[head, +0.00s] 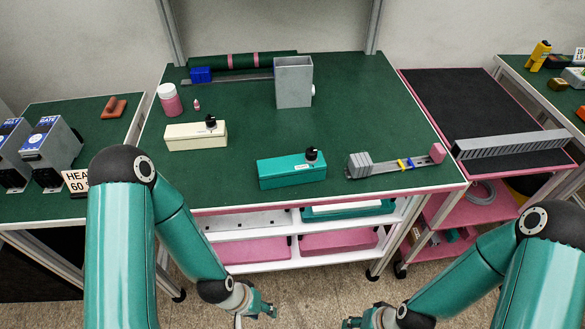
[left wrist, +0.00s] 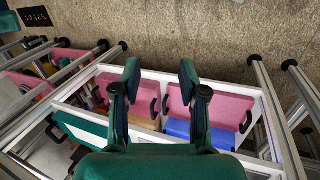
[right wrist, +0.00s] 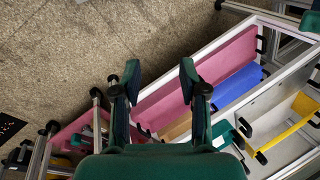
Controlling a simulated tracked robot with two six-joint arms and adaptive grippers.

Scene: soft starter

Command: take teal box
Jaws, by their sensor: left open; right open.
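A teal box (head: 291,172) with a black knob on top sits near the front edge of the green-topped table (head: 235,100), right of its middle. My left gripper (head: 262,308) hangs low in front of the table, below and apart from the teal box. In the left wrist view its fingers (left wrist: 160,72) are open and empty. My right gripper (head: 352,321) is also low in front of the table, partly cut off by the frame edge. In the right wrist view its fingers (right wrist: 160,72) are open with nothing between them. The teal box on the tabletop is not visible in either wrist view.
A cream box (head: 196,136) with a knob stands left of the teal box. A grey slider device (head: 375,164) lies close on its right. A grey metal bin (head: 294,82) stands behind. Shelves with pink drawers (head: 340,241) lie under the tabletop. A cart (head: 470,90) stands right.

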